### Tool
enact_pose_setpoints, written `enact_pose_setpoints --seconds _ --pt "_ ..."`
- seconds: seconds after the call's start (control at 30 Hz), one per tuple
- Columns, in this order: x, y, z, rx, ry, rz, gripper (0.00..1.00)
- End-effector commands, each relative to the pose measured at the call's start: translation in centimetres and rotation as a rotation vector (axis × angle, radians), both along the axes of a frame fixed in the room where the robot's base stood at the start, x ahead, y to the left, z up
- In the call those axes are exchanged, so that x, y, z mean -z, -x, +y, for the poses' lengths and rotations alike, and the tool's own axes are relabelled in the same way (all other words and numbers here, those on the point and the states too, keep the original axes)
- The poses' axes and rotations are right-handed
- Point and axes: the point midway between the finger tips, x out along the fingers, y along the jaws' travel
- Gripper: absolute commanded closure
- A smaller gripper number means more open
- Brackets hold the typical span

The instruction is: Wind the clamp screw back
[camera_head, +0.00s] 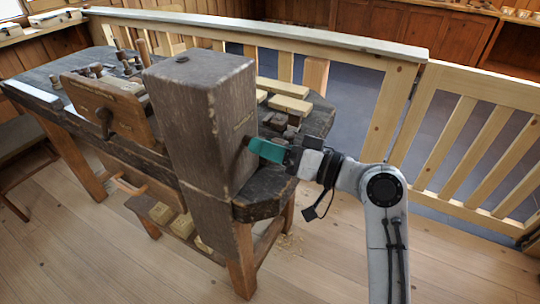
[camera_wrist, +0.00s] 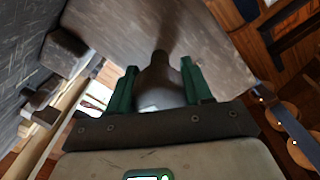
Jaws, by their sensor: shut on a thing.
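A large dark wooden block (camera_head: 200,150) stands upright at the near end of the workbench. Its face fills the upper part of the wrist view (camera_wrist: 195,35). A dark, bulb-shaped knob with a narrow neck (camera_wrist: 160,88), apparently the clamp screw's end, sticks out from that face. My gripper (camera_wrist: 160,68) has its green fingers on either side of the knob, shut on it. In the head view my gripper (camera_head: 262,149) reaches the block's right side from the right, and its fingers hide most of the knob. The screw's thread is not visible.
The dark bench top (camera_head: 265,185) holds several pale wood pieces (camera_head: 290,104) behind my gripper. A wooden vise board with a dark handle (camera_head: 108,112) is left of the block. A pale wooden railing (camera_head: 385,110) runs behind.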

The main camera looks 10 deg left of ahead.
Motion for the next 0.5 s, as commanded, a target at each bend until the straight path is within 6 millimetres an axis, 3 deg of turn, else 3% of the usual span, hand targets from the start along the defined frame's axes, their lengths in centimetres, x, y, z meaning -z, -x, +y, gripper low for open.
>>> enact_pose_setpoints --seconds 0.3,0.33,0.5 --pt "-0.07 -0.12 -0.11 0.004 0.004 -0.008 0.81" --pt "-0.08 -0.12 -0.11 0.004 0.004 -0.008 0.48" --pt "-0.07 -0.09 -0.08 0.004 0.003 -0.007 0.32"
